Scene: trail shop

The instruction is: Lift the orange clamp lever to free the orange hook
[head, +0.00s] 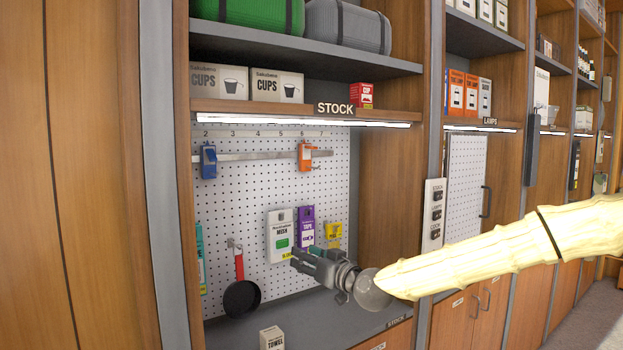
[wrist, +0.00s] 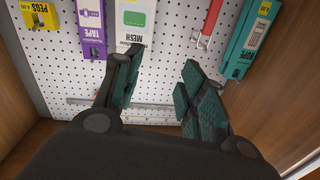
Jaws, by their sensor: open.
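In the head view my gripper (head: 297,257) is well below the orange hook, in front of the lower pegboard by the mesh pack (head: 281,235). In the wrist view my gripper (wrist: 160,68) has its two dark fingers apart with nothing between them. The wrist view is turned over, with the rail (wrist: 90,102) low in it.
A blue hook (head: 208,162) is on the rail's left part. A purple tape pack (head: 306,224), a yellow pegs pack (head: 333,232), a black pan (head: 241,297) and a teal pack (head: 200,260) hang below. A shelf (head: 250,107) overhangs the rail. A towel box (head: 271,339) stands low in front.

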